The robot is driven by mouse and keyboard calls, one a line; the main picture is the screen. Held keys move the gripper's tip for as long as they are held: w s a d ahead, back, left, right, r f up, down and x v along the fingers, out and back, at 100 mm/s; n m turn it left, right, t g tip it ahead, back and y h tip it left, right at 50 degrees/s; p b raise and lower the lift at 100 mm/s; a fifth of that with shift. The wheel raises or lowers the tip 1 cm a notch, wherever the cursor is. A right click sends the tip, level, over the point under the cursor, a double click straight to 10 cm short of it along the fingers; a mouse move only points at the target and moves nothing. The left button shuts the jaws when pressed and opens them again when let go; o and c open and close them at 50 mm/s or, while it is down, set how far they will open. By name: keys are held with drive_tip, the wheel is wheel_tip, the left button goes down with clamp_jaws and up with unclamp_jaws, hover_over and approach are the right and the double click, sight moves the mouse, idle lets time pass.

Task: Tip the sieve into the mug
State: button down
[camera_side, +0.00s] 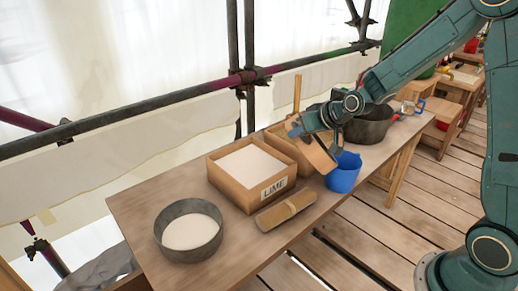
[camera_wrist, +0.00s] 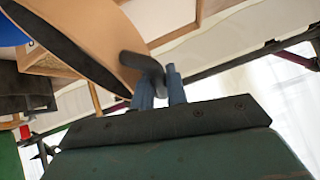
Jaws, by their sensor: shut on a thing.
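My gripper (camera_side: 304,130) is shut on the dark handle (camera_wrist: 153,70) of the sieve. The sieve (camera_side: 317,153) has a round light-wood rim and is held steeply tilted above the bench. Its lower edge is close to the blue mug (camera_side: 343,176), just left of and above the mug's opening; I cannot tell whether they touch. In the wrist view the sieve (camera_wrist: 118,38) fills the upper left, with a dark band along its edge, and part of the blue mug (camera_wrist: 12,32) shows at the far left. The sieve's contents and the mug's inside are hidden.
A lime box (camera_side: 240,184) with white powder stands left of the mug. A tied roll (camera_side: 286,210) lies in front of it, and a grey round pan (camera_side: 174,245) is at the near left. A dark pot (camera_side: 368,128) stands behind the mug. The bench's front edge is close by the mug.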

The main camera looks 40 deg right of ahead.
drive_tip(key=shift+w+r+t+y, duration=0.25)
drive_tip(key=shift+t+y, duration=0.05)
drive_tip(key=shift+y, duration=0.1)
drive_tip(key=shift+d+r+y, duration=0.1)
drive_tip(key=shift+r+y, duration=0.05)
drive_tip(key=shift+y, duration=0.55)
drive_tip(key=shift+s+d+r+y, duration=0.1)
drive_tip(key=shift+s+r+y, duration=0.05)
drive_tip(key=shift+r+y, duration=0.2)
drive_tip(key=shift+s+d+r+t+y, duration=0.3)
drive_tip(key=shift+s+d+t+y, duration=0.1)
drive_tip(key=shift+d+y, duration=0.15)
drive_tip(key=shift+s+d+r+y, duration=0.5)
drive_tip(key=shift+d+r, duration=0.05)
drive_tip(key=shift+d, duration=0.15)
drive_tip(key=s+d+r+m+t+y+b, duration=0.1)
drive_tip(key=s+d+r+m+t+y, duration=0.1)
drive_tip(key=d, duration=0.6)
drive_tip(key=shift+s+d+r+t+y+b, duration=0.25)
drive_tip(key=shift+s+r+t, duration=0.35)
drive_tip(key=shift+s+r, duration=0.75)
drive_tip(key=shift+s+d+f+b, duration=0.2)
drive_tip(key=shift+s+f+b, duration=0.1)
drive_tip(key=shift+s+b, duration=0.15)
